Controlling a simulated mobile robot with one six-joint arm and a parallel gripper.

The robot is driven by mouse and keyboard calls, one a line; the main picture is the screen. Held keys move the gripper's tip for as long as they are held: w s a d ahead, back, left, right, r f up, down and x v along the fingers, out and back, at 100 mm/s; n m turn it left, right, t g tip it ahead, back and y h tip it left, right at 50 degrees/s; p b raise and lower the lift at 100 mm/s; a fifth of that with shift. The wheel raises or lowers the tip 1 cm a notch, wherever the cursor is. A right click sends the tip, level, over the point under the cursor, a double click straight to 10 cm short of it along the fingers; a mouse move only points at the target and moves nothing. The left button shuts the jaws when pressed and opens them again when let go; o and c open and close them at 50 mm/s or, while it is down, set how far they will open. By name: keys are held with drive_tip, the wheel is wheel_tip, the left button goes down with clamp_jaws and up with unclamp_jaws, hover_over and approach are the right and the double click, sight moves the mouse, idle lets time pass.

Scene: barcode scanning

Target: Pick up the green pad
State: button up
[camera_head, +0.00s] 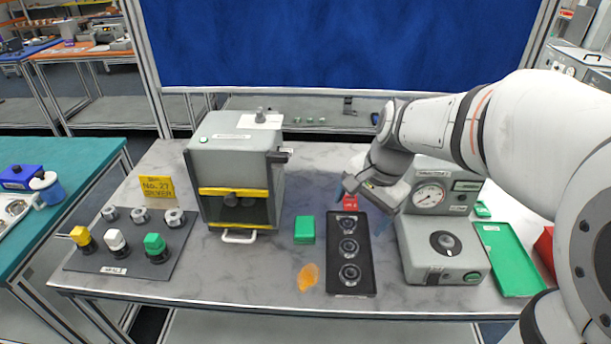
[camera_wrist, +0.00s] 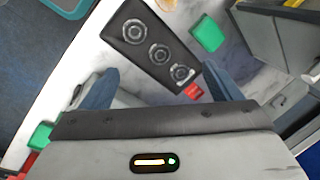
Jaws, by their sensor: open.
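The green pad (camera_head: 304,229) is a small rectangular block lying flat on the grey table, between the grey press and the black tray. It also shows in the wrist view (camera_wrist: 208,34) at the upper right, beyond the tray. My gripper (camera_head: 362,207) is above the table near the far end of the black tray, to the right of the pad and apart from it. In the wrist view my gripper (camera_wrist: 160,68) has its two blue fingers wide apart with nothing held between them.
The black tray (camera_head: 335,283) holds three metal rings; a red block (camera_head: 350,202) lies at its far end. The grey press (camera_head: 236,160) stands left of the pad, the gauge machine (camera_head: 443,250) right of the tray. An orange patch (camera_head: 308,276) is in front.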

sight(308, 225)
drive_tip(key=shift+o, duration=1.3)
drive_tip(key=w+a+f+m+y+b, duration=0.1)
drive_tip(key=w+a+f+m, duration=0.2)
drive_tip(key=w+f, duration=0.3)
drive_tip(key=w+a+f+m+g+y+b, duration=0.1)
drive_tip(key=w+a+f+m, duration=0.3)
drive_tip(key=w+f+m, duration=0.1)
drive_tip(key=w+m, duration=0.1)
drive_tip(key=w, duration=0.1)
drive_tip(key=shift+w+f+g, duration=0.3)
drive_tip(key=shift+f, duration=0.05)
drive_tip(key=x, duration=0.7)
drive_tip(key=shift+a+f+p, duration=0.3)
drive_tip(key=shift+f+p, duration=0.05)
drive_tip(key=shift+p, duration=0.05)
drive_tip(key=shift+c, duration=0.2)
drive_tip(key=c, duration=0.9)
